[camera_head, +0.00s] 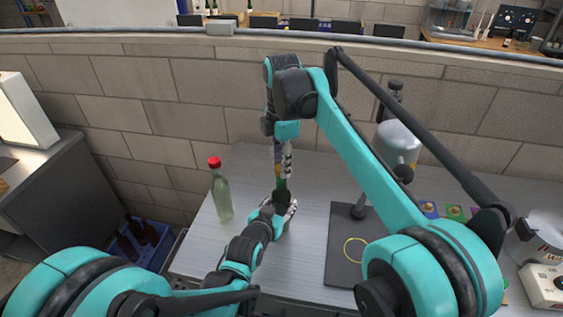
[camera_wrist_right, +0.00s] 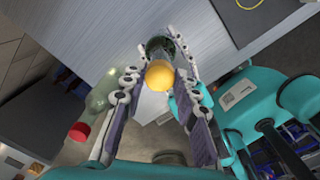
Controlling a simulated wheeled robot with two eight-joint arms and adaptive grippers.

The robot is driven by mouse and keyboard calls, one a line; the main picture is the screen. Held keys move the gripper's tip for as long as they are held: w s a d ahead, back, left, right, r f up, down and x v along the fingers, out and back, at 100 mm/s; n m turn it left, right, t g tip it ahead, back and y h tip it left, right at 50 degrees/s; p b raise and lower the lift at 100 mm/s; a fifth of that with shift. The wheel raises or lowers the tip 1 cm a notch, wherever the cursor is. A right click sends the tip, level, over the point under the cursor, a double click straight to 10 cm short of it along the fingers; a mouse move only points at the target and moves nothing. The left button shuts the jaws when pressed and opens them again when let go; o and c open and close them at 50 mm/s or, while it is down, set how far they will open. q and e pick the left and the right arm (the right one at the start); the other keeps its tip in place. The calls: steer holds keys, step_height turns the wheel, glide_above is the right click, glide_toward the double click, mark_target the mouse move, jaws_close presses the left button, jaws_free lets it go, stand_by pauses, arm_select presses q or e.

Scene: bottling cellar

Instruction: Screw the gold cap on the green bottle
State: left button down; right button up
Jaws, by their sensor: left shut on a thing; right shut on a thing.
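The green bottle (camera_head: 281,184) stands upright on the grey table, its lower part hidden behind my left gripper (camera_head: 284,200), which is shut around it. My right gripper (camera_head: 282,158) points down from above, directly over the bottle. In the right wrist view, the gold cap (camera_wrist_right: 159,75) sits between the fingers of my right gripper (camera_wrist_right: 158,82), which are shut on it. The dark green glass (camera_wrist_right: 160,46) shows just beyond the cap. I cannot tell whether the cap touches the bottle's mouth.
A pale bottle with a red cap (camera_head: 221,192) stands on the table to the left. A dark mat (camera_head: 340,262) with a yellow ring lies to the right, with a grey stand device (camera_head: 397,143) behind it. A blue crate (camera_head: 148,255) of dark bottles is beyond the table's left edge.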

steer(key=shift+f, duration=0.4)
